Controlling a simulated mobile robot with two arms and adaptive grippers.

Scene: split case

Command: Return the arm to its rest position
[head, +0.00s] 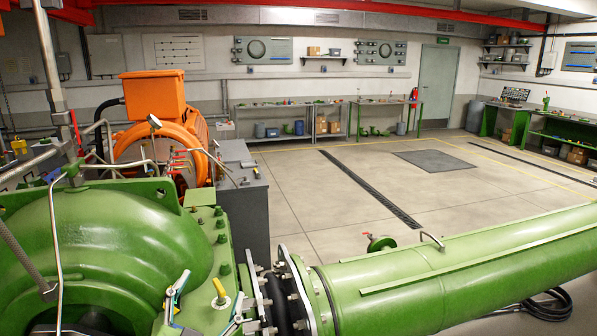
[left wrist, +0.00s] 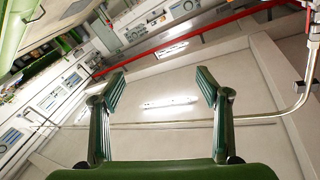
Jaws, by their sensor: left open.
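My left gripper (head: 207,303) shows small at the bottom of the head view, in front of the green pump casing (head: 110,240). In the left wrist view its two dark green fingers (left wrist: 162,88) stand wide apart with nothing between them. That view looks up past the fingers toward the pale ceiling and a lamp. The left arm's links are mostly out of view. My right gripper is in neither view.
A thick green pipe (head: 470,265) runs right from the flanged joint. An orange motor (head: 155,125) and a grey cabinet (head: 245,190) stand behind the casing. Thin metal tubes rise at left. The floor (head: 330,205) beyond is mostly clear; workbenches line the walls.

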